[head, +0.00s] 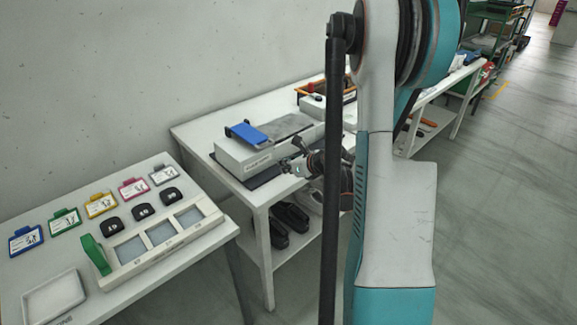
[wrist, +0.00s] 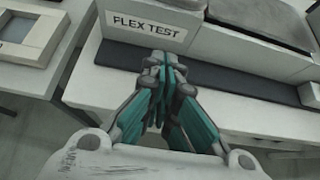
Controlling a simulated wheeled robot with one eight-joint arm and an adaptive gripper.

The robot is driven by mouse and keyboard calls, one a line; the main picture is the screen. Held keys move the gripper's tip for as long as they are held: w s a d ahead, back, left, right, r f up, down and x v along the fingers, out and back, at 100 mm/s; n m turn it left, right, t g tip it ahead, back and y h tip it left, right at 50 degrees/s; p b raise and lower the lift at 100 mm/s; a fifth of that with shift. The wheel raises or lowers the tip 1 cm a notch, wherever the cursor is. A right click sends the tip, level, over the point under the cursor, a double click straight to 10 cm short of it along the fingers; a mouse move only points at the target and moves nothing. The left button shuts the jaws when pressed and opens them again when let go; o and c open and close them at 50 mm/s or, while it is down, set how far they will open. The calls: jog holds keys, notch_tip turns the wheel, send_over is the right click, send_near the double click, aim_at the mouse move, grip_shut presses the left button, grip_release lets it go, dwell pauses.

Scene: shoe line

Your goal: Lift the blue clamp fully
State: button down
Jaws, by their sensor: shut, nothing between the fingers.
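The blue clamp (head: 249,133) is a flat blue plate at the left end of the grey-white box labelled FLEX TEST (head: 236,157). I cannot tell its exact angle or whether it touches the box top. The clamp is not seen in the wrist view.
A dark grey pad (head: 290,126) lies on the box top beside the clamp. A tray with orange edges (head: 310,88) stands behind. Dark shoes (head: 291,216) rest on the shelf below. A nearer table holds coloured tags and a green-handled panel (head: 95,254). Bare tabletop (head: 195,128) lies left of the box.

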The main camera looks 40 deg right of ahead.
jog(key=b+x, duration=0.1)
jog(key=x, duration=0.5)
jog(key=shift+f, duration=0.1)
notch_tip(320, 180, up, 2)
jog(key=shift+r+b, duration=0.25)
jog(key=shift+b, duration=0.05)
jog(key=shift+w+r, duration=0.25)
jog(key=shift+r, duration=0.7)
jog(key=shift+r, duration=0.1)
